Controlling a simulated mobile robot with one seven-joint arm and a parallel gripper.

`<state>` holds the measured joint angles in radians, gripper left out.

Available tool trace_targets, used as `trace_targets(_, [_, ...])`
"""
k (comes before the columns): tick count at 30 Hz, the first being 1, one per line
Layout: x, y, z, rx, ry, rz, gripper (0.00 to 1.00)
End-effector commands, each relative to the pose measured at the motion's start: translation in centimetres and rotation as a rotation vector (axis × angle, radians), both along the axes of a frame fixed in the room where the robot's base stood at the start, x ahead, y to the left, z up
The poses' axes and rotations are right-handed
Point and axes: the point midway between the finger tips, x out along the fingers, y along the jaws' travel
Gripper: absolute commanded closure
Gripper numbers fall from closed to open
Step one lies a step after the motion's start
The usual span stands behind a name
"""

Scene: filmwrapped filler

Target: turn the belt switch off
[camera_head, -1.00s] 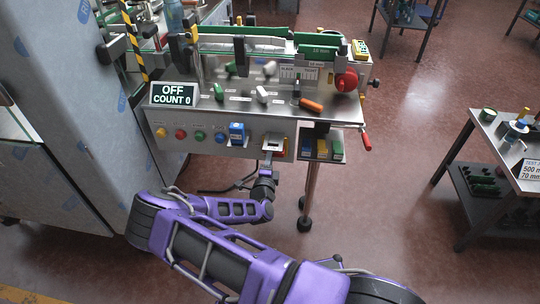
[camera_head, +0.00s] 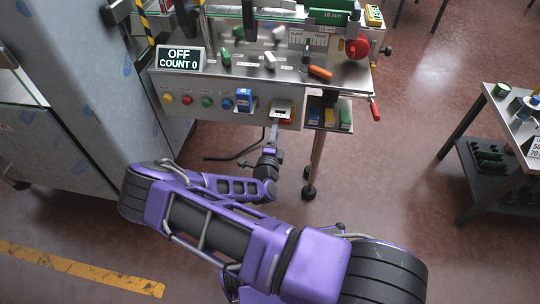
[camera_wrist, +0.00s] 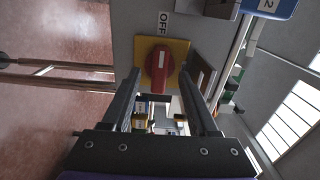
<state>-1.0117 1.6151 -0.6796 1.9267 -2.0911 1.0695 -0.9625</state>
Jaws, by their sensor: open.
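The belt switch (camera_wrist: 159,68) is a red knob on a yellow plate, with an OFF label (camera_wrist: 164,22) beside the plate. The knob's raised grip lies roughly in line with that label. In the head view only a little of the red switch (camera_head: 286,117) shows at the front panel, partly hidden by my gripper (camera_head: 276,127). My gripper (camera_wrist: 160,78) is open, with one finger on each side of the knob in the wrist view. I cannot tell whether the fingers touch it. A display (camera_head: 179,58) on the machine reads OFF, COUNT 0.
Several coloured buttons (camera_head: 207,101) and a blue block (camera_head: 243,98) are left of the switch on the panel. A small shelf of boxes (camera_head: 329,117) hangs to its right. A side table (camera_head: 514,110) stands far right. The red floor (camera_head: 400,190) between is clear.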

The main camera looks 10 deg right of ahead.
Motion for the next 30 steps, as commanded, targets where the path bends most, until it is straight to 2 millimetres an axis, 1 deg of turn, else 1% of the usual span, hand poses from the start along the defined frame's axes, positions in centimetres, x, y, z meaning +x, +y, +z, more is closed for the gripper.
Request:
trace_targets(1, [-1.3, 0.5, 0.0, -0.003, 0.002, 0.003, 0.4])
trace_targets(9, [-7.6, 2.5, 0.0, -0.001, 0.003, 0.003, 0.4])
trace_targets(12, [-9.4, 3.1, 0.0, -0.003, 0.002, 0.003, 0.4])
trace_targets(15, [-10.8, 3.5, 0.0, 0.0, 0.002, 0.001, 0.4])
trace_targets(18, [-11.8, 3.8, 0.0, -0.002, 0.001, 0.001, 0.4])
trace_targets(21, [-12.2, 3.9, 0.0, -0.002, 0.001, 0.0, 0.4])
trace_targets(30, [-12.3, 3.9, 0.0, -0.002, 0.001, 0.0, 0.4])
